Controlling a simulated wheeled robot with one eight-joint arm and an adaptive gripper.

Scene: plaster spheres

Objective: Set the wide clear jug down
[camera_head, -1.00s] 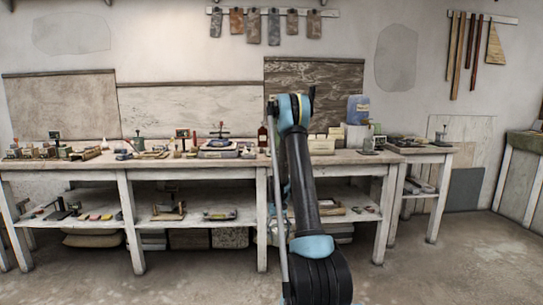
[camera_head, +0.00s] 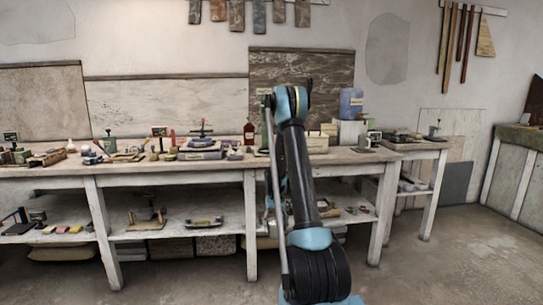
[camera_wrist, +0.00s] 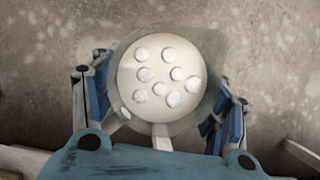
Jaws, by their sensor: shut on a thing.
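The wide clear jug (camera_wrist: 214,48) is in the wrist view, seen from above as a faint see-through rim. Inside it shows a round cream surface with several pale round spots (camera_wrist: 170,72). My gripper (camera_wrist: 163,78) has its blue-padded fingers on the left and right sides of the jug and is shut on it. Speckled grey-brown floor shows behind the jug. In the head view my arm rises in the middle, and the gripper and jug cannot be made out there.
A long wooden workbench (camera_head: 160,172) crosses the head view, crowded with small tools, bottles and blocks. A blue container (camera_head: 351,104) stands on its right part. A smaller side table (camera_head: 425,148) adjoins at right. Open floor (camera_head: 420,275) lies at the front right.

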